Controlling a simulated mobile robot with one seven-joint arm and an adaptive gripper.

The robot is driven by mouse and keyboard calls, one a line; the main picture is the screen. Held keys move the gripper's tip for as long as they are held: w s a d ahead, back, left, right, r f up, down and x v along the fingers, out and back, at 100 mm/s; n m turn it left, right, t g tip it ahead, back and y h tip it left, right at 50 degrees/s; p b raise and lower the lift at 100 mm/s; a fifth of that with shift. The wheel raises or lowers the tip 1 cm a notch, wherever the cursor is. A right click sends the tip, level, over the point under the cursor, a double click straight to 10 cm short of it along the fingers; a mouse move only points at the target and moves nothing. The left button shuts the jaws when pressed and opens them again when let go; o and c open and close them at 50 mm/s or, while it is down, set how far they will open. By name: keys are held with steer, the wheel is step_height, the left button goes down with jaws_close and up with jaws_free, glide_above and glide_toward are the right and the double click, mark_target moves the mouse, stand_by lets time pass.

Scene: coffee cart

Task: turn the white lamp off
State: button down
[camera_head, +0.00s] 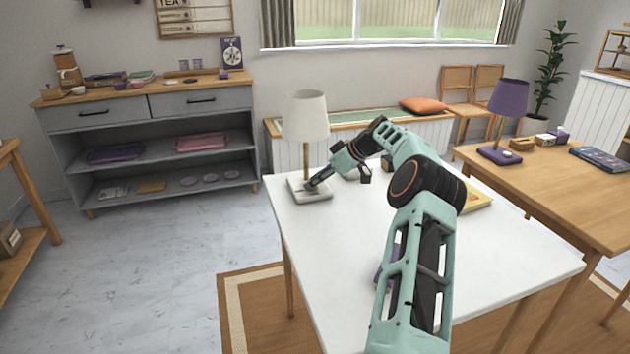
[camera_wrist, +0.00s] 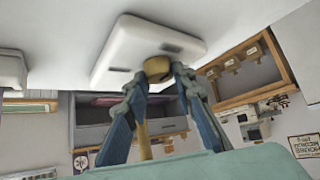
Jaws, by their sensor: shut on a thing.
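The white lamp (camera_head: 306,117) stands upright near the left back corner of the white table, with a cream shade, a brass-coloured post and a square white base (camera_head: 320,196). My gripper (camera_head: 311,186) reaches in low from the right, down at the base. In the wrist view, which is upside down, the white base (camera_wrist: 128,45) carries a round brass-coloured knob (camera_wrist: 157,68). My gripper's fingertips (camera_wrist: 157,77) are shut on the knob, one on each side. The lamp's post (camera_wrist: 145,138) shows beyond the knob. I cannot tell from the shade whether the lamp is lit.
A purple lamp (camera_head: 510,97) stands on the wooden table (camera_head: 580,190) at right. A grey shelf unit (camera_head: 160,130) stands at back left.

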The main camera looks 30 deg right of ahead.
steer(key=c, duration=1.6)
jaws_free()
steer(key=shift+f, duration=0.15)
steer(key=v, duration=1.2)
